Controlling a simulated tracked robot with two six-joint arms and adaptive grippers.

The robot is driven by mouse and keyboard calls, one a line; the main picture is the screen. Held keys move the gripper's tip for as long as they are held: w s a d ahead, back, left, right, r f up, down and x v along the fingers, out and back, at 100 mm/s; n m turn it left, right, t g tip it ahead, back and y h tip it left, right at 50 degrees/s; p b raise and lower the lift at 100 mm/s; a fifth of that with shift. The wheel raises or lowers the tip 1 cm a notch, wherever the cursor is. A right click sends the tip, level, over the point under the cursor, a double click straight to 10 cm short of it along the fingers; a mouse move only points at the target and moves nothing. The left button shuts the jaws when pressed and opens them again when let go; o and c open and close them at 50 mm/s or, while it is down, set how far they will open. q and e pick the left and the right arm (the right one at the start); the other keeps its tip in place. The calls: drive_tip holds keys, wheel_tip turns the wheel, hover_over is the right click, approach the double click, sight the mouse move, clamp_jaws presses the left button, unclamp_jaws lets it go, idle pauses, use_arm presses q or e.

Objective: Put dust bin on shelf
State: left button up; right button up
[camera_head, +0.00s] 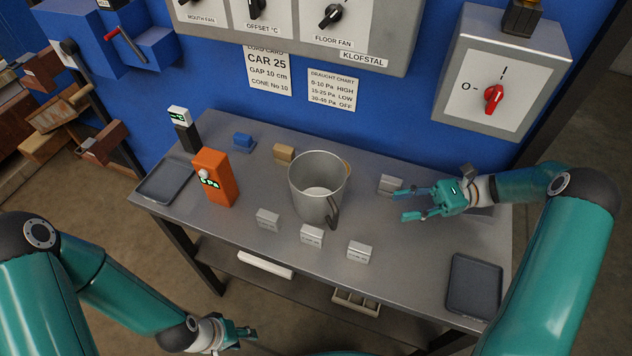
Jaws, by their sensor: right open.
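The dust bin (306,200) is a grey metal bucket standing upright on the metal table, near its middle. Its top is open, and a dark handle hangs on its front right side. A lower shelf (312,288) runs under the tabletop and is partly hidden by it. My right gripper (401,204) is open and empty, over the table to the right of the bin, its fingers pointing left at the bin and apart from it. My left gripper (252,333) is low at the bottom of the view, in front of the table; its fingers are too small to judge.
Small grey labelled blocks (312,235) stand in front of the bin, and another (390,184) is near my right gripper. An orange device (213,178) stands left. Trays (168,181) (474,286) lie at both table ends. The shelf holds a white bar (265,264) and a divided box (356,302).

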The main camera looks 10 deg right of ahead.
drive_tip(key=p, duration=0.3)
approach(335, 227)
drive_tip(key=a, duration=0.1)
drive_tip(key=a+r, duration=0.1)
drive_tip(key=a, duration=0.1)
drive_tip(key=w+a, duration=0.1)
drive_tip(key=shift+w+a+r, duration=0.1)
drive_tip(key=shift+a+r, duration=0.2)
drive_tip(key=shift+r, duration=0.1)
drive_tip(key=a+p, duration=0.1)
drive_tip(key=a, duration=0.3)
drive_tip(key=shift+a+f+p, duration=0.15)
drive_tip(key=shift+a+p, duration=0.1)
drive_tip(key=shift+p, duration=0.05)
drive_tip(key=shift+a+f, duration=0.1)
drive_tip(key=shift+a, duration=0.3)
clamp_jaws()
